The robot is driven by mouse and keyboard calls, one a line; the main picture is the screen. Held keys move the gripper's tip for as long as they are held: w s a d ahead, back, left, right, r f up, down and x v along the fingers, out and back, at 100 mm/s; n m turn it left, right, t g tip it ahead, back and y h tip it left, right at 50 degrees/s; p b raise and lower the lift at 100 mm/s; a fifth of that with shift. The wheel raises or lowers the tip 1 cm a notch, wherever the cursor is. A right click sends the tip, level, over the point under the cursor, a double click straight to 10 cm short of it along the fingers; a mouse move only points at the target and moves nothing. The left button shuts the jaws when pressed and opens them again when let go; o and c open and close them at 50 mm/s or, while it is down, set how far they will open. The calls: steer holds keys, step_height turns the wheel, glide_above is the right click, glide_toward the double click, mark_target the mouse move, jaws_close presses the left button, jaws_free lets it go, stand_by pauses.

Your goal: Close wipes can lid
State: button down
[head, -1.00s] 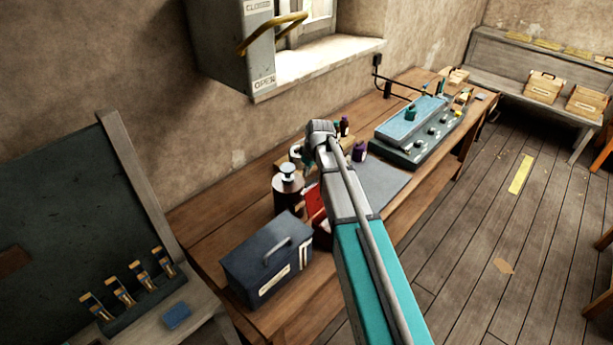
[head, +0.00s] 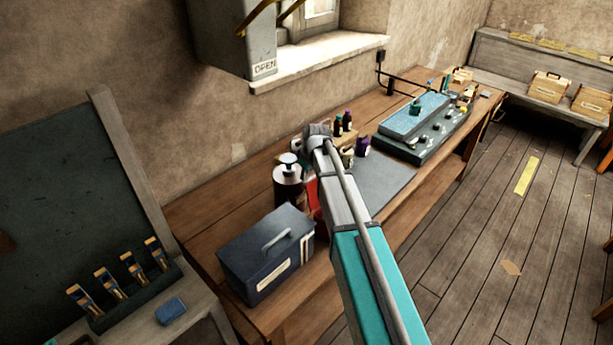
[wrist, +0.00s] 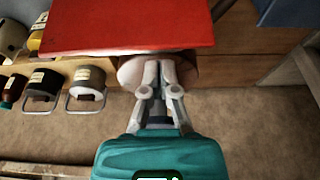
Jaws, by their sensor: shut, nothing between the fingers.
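My gripper (wrist: 158,66) is shut and empty in the wrist view, its fingertips close to the edge of a broad red panel. The red panel (wrist: 130,25) fills the upper part of that view, and a pale rounded thing (wrist: 130,70) shows behind the fingers. In the head view a red thing (head: 313,195) shows beside my arm on the bench, mostly hidden. I take the red thing for the wipes can, but cannot tell its lid's angle or whether my fingers touch it. My arm hides the fingertips in the head view.
A dark canister with a pale top (head: 288,182) stands left of the red thing. A dark toolbox (head: 262,260) is in front. Small bottles (head: 343,122) and a teal device (head: 420,130) stand farther back. A grey mat (head: 385,182) lies clear to the right.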

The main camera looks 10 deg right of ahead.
steer(key=shift+b+x, duration=0.8)
steer(key=shift+x, duration=0.35)
